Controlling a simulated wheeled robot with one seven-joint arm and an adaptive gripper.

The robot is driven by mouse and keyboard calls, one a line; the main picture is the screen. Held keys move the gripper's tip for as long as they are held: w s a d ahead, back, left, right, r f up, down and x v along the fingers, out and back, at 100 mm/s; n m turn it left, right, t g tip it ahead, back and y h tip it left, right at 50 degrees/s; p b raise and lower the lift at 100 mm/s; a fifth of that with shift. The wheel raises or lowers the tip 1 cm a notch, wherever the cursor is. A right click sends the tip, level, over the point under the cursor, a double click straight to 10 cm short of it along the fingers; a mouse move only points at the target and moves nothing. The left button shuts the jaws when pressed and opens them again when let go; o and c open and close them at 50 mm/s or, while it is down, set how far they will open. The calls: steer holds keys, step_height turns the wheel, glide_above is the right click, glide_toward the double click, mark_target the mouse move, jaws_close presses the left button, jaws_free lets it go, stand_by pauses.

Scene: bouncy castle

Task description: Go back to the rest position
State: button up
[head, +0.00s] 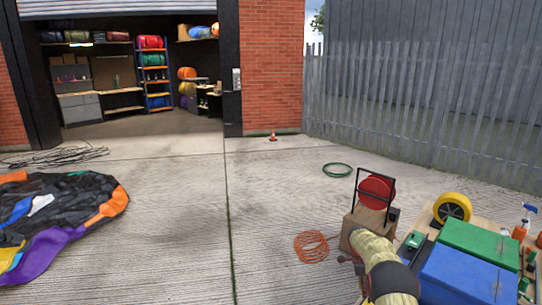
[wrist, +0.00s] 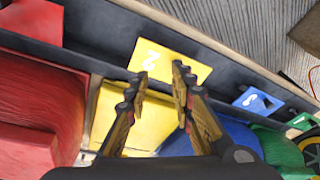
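My gripper (wrist: 160,78) is open in the wrist view, its two fingers apart with nothing held between them. It is over a yellow box (wrist: 130,120), near a yellow plate (wrist: 180,65) with a white numeral on a dark rail. I cannot tell how high it is above the box. In the head view my arm reaches down at the lower right, and my gripper cannot be made out there.
A red box (wrist: 40,95) is left of the yellow one; a blue box (head: 465,280) and green box (head: 480,238) are to its right. A hose reel (head: 376,192) stands beyond my arm. An orange hose (head: 312,247) lies nearby. Concrete at centre is clear.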

steer(key=s+a+r+n+t+y, duration=0.1)
steer(key=s+a+r+n+t, duration=0.1)
steer(key=s+a+r+n, duration=0.5)
steer(key=s+a+r+n+t, duration=0.2)
steer(key=s+a+r+n, duration=0.5)
steer(key=s+r, duration=1.1)
steer(key=s+a+r+n+t+y, duration=0.1)
steer(key=s+a+r+n, duration=0.6)
steer(key=s, duration=1.9)
step_height(320, 180, up, 5)
steer(key=shift+r+n+t+y, duration=0.15)
steer(key=shift+n+t+y, duration=0.15)
steer(key=shift+t, duration=0.2)
steer(key=shift+s, duration=0.1)
